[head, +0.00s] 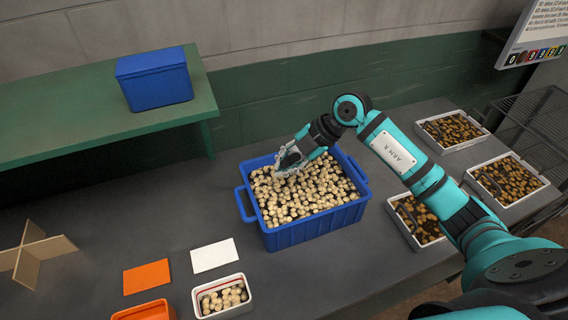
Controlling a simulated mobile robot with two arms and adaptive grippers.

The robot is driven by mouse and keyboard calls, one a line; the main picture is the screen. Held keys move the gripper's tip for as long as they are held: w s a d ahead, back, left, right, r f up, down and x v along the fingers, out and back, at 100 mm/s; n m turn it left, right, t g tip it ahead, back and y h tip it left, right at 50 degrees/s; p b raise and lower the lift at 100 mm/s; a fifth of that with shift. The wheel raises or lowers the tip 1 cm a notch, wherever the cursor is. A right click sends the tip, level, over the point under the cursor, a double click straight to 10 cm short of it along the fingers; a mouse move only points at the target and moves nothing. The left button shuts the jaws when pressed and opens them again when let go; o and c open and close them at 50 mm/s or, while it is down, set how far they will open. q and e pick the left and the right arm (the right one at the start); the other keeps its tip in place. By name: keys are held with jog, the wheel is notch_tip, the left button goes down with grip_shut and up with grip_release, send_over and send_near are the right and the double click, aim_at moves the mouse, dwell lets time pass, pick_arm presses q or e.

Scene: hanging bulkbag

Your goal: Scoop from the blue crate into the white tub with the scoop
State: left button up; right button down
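The blue crate (312,232) stands on the grey bench in the middle of the head view, filled with many small pale round pieces (310,195). My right gripper (297,152) reaches in from the right and points down over the crate's back left part. A light grey shape shows at its fingers, low over the pieces; it is too small to tell whether this is the scoop or the fingers themselves. Whether the gripper is open or shut does not show clearly. The white tub (222,312) stands at the front, left of the crate, with some pale pieces in it. My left gripper is out of view.
An orange tub (146,310) is cut off at the bottom edge. An orange card (147,277) and a white card (214,255) lie behind the tubs. White trays of brown pieces (451,130) stand right. A closed blue box (154,79) sits on a green shelf (60,120).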

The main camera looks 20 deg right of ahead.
jog(key=f+b, duration=0.3)
jog(key=d+f+b, duration=0.1)
jog(key=f+b, duration=0.2)
jog(key=f, duration=0.1)
jog(key=w+f+b, duration=0.1)
jog(key=f+b, duration=0.3)
jog(key=shift+d, duration=0.15)
jog(key=shift+w+d+f, duration=0.1)
jog(key=shift+w+d, duration=0.2)
jog(key=shift+d, duration=0.1)
dwell(0.9)
dwell(1.1)
